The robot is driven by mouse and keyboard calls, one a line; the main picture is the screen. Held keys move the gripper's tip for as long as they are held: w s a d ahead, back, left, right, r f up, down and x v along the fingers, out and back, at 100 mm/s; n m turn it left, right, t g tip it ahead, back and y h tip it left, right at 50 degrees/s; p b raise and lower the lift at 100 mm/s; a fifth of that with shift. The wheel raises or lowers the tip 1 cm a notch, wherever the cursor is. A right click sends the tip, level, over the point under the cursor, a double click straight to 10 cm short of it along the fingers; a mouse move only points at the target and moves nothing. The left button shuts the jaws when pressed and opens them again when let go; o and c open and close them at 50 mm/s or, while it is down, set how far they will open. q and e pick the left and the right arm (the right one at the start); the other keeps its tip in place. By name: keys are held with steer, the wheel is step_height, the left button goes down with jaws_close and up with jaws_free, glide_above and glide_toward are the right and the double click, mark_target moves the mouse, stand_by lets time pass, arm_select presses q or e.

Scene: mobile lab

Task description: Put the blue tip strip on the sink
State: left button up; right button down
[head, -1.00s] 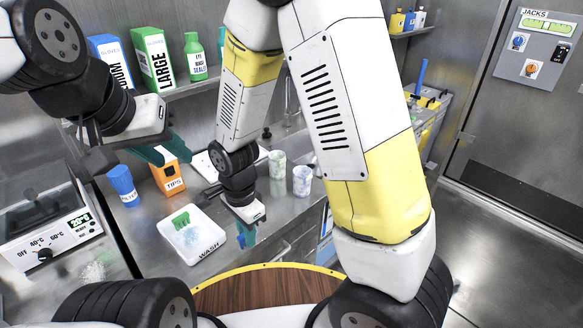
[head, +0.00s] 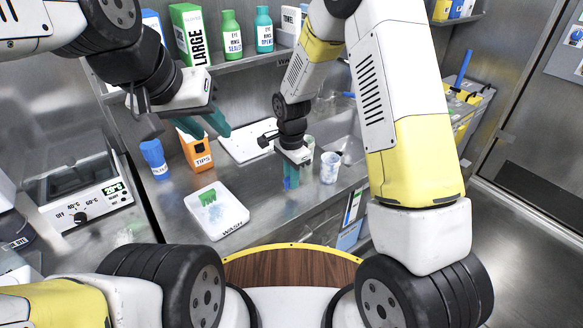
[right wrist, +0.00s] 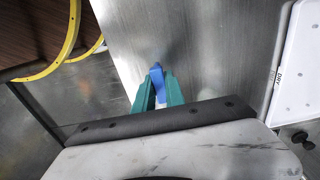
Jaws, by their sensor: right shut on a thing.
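My right gripper (head: 290,180) is shut on the blue tip strip (right wrist: 157,80) and holds it above the steel counter, right of the wash tray. In the right wrist view the strip shows between the teal fingertips. In the head view it is hard to tell from the fingers. The sink (head: 348,128) is a steel basin in the counter, behind and right of this gripper, partly hidden by my arm and cups. My left gripper (head: 204,124) hangs over the counter near the orange tips box, its teal fingers apart and empty.
The white wash tray (head: 206,226) holds a green strip. A white board (head: 232,150) lies behind; its DRY label shows in the right wrist view (right wrist: 292,75).

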steer(key=shift+f, duration=1.55)
steer(key=shift+f, duration=0.2)
steer(key=c, duration=1.4)
jaws_free()
steer(key=shift+r, duration=0.1)
